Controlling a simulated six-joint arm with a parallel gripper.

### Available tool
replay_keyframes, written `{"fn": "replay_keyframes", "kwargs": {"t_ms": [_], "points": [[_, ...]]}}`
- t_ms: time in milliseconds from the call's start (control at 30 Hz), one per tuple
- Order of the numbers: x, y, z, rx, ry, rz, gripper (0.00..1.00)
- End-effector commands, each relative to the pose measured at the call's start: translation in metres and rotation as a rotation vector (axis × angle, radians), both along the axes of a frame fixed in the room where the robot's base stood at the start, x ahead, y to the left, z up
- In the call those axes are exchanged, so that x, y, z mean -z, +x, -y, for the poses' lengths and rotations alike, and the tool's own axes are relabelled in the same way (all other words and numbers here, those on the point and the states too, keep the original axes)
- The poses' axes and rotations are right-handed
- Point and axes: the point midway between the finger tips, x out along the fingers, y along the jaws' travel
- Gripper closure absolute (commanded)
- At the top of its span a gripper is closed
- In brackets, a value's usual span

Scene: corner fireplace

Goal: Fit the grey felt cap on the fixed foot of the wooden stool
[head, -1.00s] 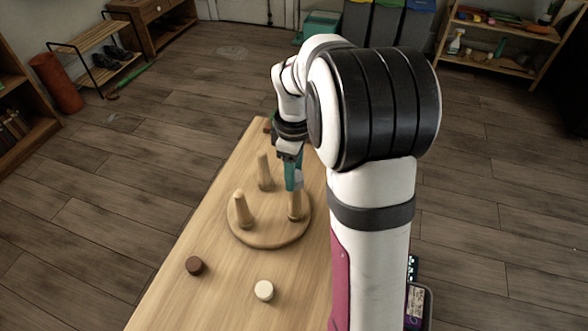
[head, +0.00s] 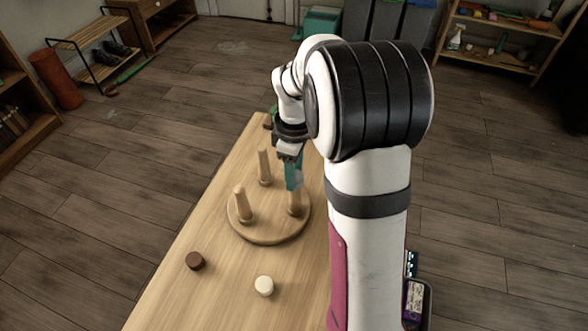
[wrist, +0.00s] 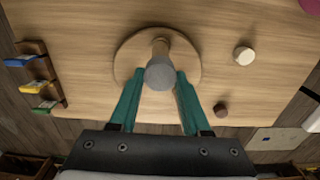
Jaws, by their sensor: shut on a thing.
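The wooden stool stands upside down, its round seat (head: 265,236) on the table and its legs pointing up. Two bare legs (head: 264,167) (head: 243,207) show in the head view. My gripper (head: 293,182) has teal fingers and is above the right leg (head: 295,205). It is shut on the grey felt cap (wrist: 160,75), which sits between the fingertips in the wrist view. A wooden leg (wrist: 160,47) shows just beyond the cap there. The cap also shows at the fingertips in the head view (head: 298,183). I cannot tell whether the cap touches the leg top.
A brown cap (head: 195,261) and a cream cap (head: 264,286) lie on the table (head: 190,300) in front of the stool. The table's left front is clear.

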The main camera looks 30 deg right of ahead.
Motion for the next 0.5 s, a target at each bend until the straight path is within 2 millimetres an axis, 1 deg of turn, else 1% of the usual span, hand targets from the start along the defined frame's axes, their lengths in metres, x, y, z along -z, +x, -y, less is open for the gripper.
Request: {"fn": "replay_keyframes", "kwargs": {"t_ms": [333, 367, 500], "points": [[0.0052, -0.0001, -0.0001, 0.001, 0.0, 0.0, 0.97], [0.0052, 0.0, 0.0, 0.001, 0.0, 0.0, 0.49], [0.0052, 0.0001, -0.0001, 0.0, 0.0, 0.0, 0.24]]}}
